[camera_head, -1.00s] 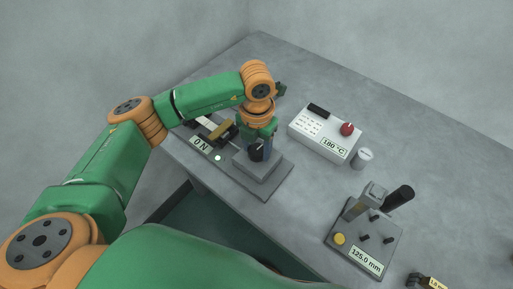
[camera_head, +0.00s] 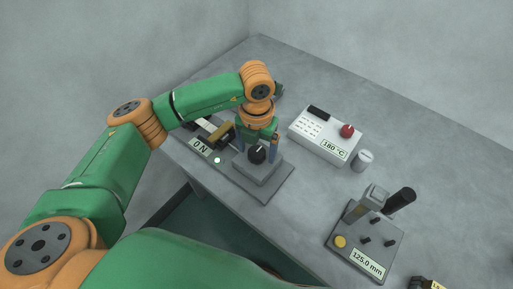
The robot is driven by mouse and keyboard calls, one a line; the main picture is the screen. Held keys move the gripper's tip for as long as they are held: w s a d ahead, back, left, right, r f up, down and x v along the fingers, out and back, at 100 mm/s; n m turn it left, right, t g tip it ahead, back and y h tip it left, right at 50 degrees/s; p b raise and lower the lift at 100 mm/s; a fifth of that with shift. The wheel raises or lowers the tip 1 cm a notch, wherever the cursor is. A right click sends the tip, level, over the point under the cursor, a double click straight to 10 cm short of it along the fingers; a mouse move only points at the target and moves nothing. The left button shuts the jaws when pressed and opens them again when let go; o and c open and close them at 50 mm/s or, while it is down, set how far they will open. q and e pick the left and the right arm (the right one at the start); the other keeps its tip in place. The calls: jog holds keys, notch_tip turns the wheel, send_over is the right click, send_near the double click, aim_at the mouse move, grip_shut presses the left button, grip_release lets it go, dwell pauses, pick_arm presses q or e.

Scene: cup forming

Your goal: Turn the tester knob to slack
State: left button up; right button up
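The tester (camera_head: 278,185) is a grey stepped base at the left part of the table, with a display reading "0 N" (camera_head: 200,146) and a small lit lamp (camera_head: 217,160). Its black knob (camera_head: 257,155) stands on the raised block and has a pale pointer mark. My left gripper (camera_head: 257,146) points down over the block from above. Its two fingers are spread, one on each side of the knob, with gaps to it. The exact depth of the fingers relative to the knob is hard to tell. My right gripper is not in view.
A white box reading "180 °C" (camera_head: 334,148) with a red knob (camera_head: 347,131) stands behind, with a small grey cylinder (camera_head: 362,160) beside it. A grey device reading "125.0 mm" (camera_head: 367,263) is at the right front. The far right table is clear.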

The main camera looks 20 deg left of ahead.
aim_at(256, 152)
pick_arm(q)
notch_tip(256, 152, up, 6)
jog(key=shift+r+b, duration=0.1)
jog(key=shift+b, duration=0.65)
jog(key=shift+r, duration=0.45)
